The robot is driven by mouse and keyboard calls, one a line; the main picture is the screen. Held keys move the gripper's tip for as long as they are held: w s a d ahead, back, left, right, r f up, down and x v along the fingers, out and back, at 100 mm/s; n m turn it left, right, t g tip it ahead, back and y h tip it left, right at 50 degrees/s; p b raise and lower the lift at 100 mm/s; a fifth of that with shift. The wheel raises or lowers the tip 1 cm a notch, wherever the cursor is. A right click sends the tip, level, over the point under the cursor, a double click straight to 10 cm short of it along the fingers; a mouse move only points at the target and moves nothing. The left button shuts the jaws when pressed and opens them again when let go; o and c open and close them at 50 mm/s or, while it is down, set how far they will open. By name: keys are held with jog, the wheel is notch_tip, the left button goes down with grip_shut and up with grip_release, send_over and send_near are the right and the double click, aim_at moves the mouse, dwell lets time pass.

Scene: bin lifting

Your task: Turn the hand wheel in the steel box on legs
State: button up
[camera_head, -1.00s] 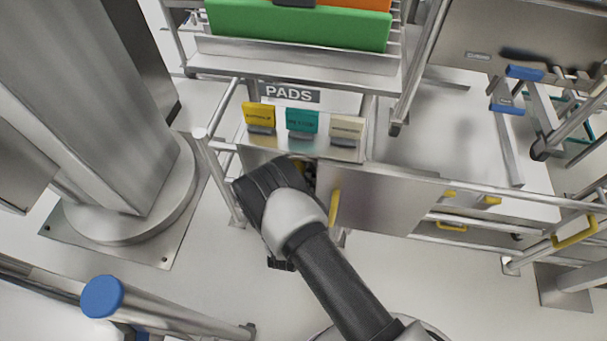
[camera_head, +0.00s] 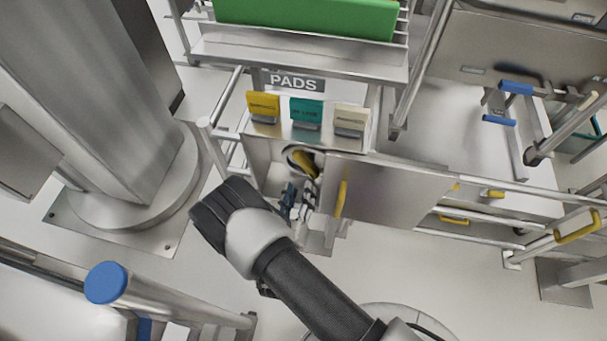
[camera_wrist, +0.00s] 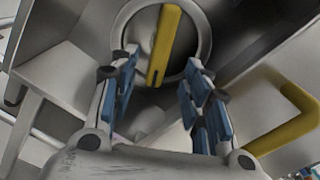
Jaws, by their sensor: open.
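The steel box (camera_head: 262,158) has an opening in its front, below the "PADS" sign. The hand wheel (camera_head: 292,158) sits in this opening: a round steel rim with a yellow bar (camera_head: 304,164). In the wrist view the wheel's rim (camera_wrist: 207,38) and its yellow bar (camera_wrist: 166,40) stand straight ahead, the bar nearly upright and slightly tilted. My gripper (camera_head: 299,200) is open and empty, in front of and just below the wheel in the head view. In the wrist view its blue-padded fingers (camera_wrist: 161,65) stand either side of the bar, apart from it. Part of the rim's lower edge is hidden.
A steel door panel (camera_head: 395,198) with a yellow handle (camera_head: 341,198) is at the right of the opening; the handle (camera_wrist: 288,122) is close to my right finger in the wrist view. Yellow, teal and cream pads (camera_head: 307,112) stand above. A thick column (camera_head: 105,110) is at the left.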

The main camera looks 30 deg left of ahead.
jog(key=shift+v, duration=1.25)
jog(key=shift+r, duration=0.1)
dwell(0.6)
